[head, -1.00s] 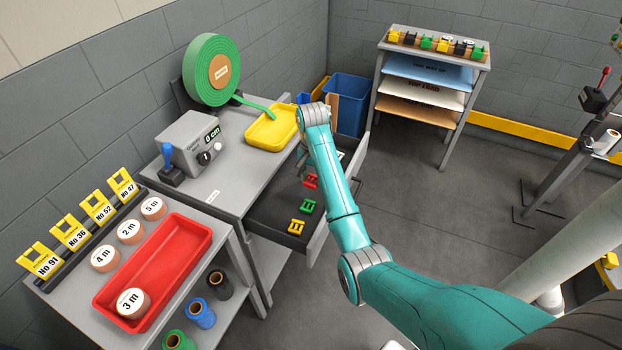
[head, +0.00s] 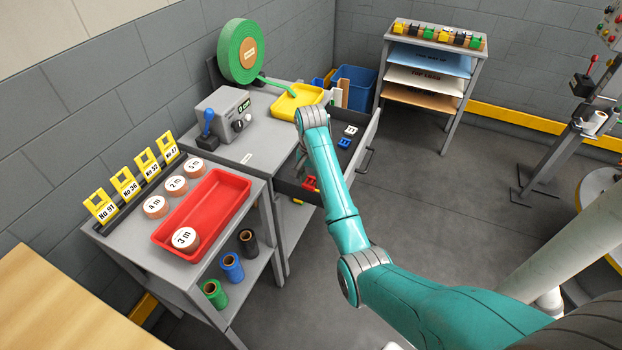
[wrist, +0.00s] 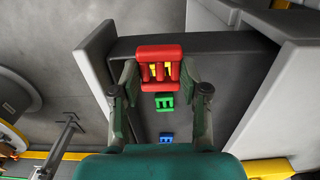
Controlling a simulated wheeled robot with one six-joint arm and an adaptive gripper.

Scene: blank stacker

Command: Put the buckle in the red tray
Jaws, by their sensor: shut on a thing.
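My gripper (wrist: 160,78) is shut on the red buckle (wrist: 160,52), which sits between its two fingers in the wrist view. In the head view the red buckle (head: 311,184) shows just below my gripper (head: 306,174), over the front part of the open drawer (head: 325,168). The fingers are partly hidden behind my arm there. The red tray (head: 218,203) lies on the left table, to the left of and nearer than my gripper. A round "3 m" roll (head: 185,239) sits in its near end.
A yellow buckle (head: 297,201), a green buckle (wrist: 163,102), a blue buckle (head: 344,143) and a white buckle (head: 351,130) lie in the drawer. The measuring box (head: 222,118) with its blue lever stands between tray and green reel (head: 236,52). Yellow tags (head: 124,183) line the left table.

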